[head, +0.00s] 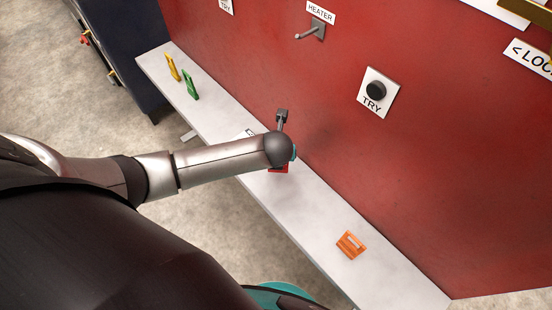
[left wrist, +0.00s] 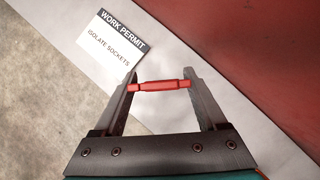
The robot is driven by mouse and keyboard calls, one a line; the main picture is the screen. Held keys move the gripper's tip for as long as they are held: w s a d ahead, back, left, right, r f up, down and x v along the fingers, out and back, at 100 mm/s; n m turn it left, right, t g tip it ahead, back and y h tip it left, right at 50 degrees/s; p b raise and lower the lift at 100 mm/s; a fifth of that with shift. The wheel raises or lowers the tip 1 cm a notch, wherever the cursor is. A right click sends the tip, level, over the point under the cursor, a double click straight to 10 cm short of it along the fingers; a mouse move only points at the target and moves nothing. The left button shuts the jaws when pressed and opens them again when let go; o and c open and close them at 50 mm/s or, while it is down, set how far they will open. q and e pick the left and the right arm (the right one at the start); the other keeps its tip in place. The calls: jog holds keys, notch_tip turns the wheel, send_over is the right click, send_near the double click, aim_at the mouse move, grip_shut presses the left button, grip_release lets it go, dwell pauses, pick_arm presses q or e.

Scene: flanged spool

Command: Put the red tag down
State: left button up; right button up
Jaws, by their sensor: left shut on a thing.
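The red tag (left wrist: 160,86) is between the fingertips of my left gripper (left wrist: 160,85), which is shut on it. In the left wrist view it lies crosswise from one finger to the other, over the pale shelf. In the head view my left arm covers most of the gripper, and only a bit of the red tag (head: 279,169) shows below the wrist, over the shelf (head: 315,205). I cannot tell whether the tag touches the shelf. My right gripper is not in view.
A work permit card (left wrist: 108,42) lies on the shelf near the left gripper. Yellow (head: 172,67) and green (head: 190,84) tags stand at the far end. An orange tag (head: 350,245) sits nearer. The red wall (head: 430,160) carries a heater handle (head: 316,30) and a black button (head: 376,91).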

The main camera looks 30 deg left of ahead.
pick_arm(q)
notch_tip(320, 180, down, 4)
jog(key=shift+r+b, duration=0.15)
jog(key=shift+b, duration=0.6)
jog(key=o, duration=1.3)
jog(key=shift+c, duration=0.2)
jog(key=shift+r, duration=0.1)
jog(key=p+v, duration=0.5)
jog(key=v, duration=0.7)
